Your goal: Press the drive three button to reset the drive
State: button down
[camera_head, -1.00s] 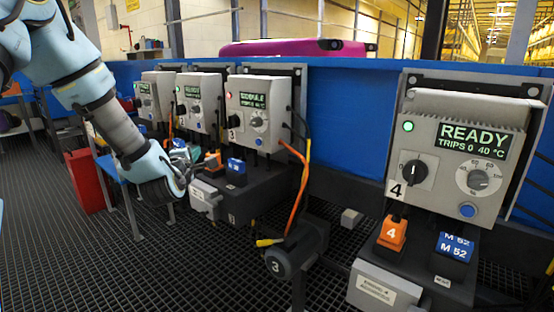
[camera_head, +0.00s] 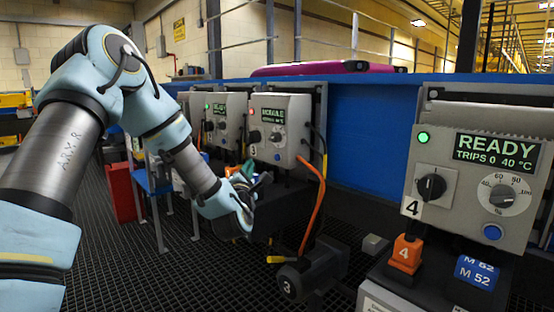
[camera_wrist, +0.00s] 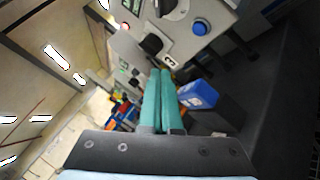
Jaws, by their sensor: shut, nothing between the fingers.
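The drive three box (camera_head: 300,135) is grey, with a lit display, a black switch and a dial, and stands left of drive four. A small red light shows at its upper left. Its blue button (camera_head: 277,157) is low on the front panel. In the wrist view the blue button (camera_wrist: 200,27) is at the upper middle, above the fingertips and apart from them. My gripper (camera_head: 262,178) is below and in front of the drive three box. Its green fingers (camera_wrist: 161,72) are closed together, with nothing between them.
An orange cable (camera_head: 315,215) hangs beside drive three to a motor (camera_head: 300,285) marked 3. A red bin (camera_head: 121,193) stands at left.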

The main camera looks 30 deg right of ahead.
send_near(274, 153)
jog(key=w, duration=0.3)
jog(key=shift+w+d+r, duration=0.35)
jog(key=shift+d+r, duration=0.2)
jog(key=shift+d, duration=0.05)
jog(key=shift+d+b, duration=0.15)
jog(key=shift+b, duration=0.2)
dwell(1.3)
jog(key=shift+d, duration=0.3)
jog(key=shift+w+d+b, duration=0.15)
jog(key=shift+d+b, duration=0.15)
jog(key=shift+d, duration=0.1)
dwell(0.6)
jog(key=shift+a, duration=0.1)
jog(key=shift+s+a, duration=0.2)
jog(key=shift+a, duration=0.55)
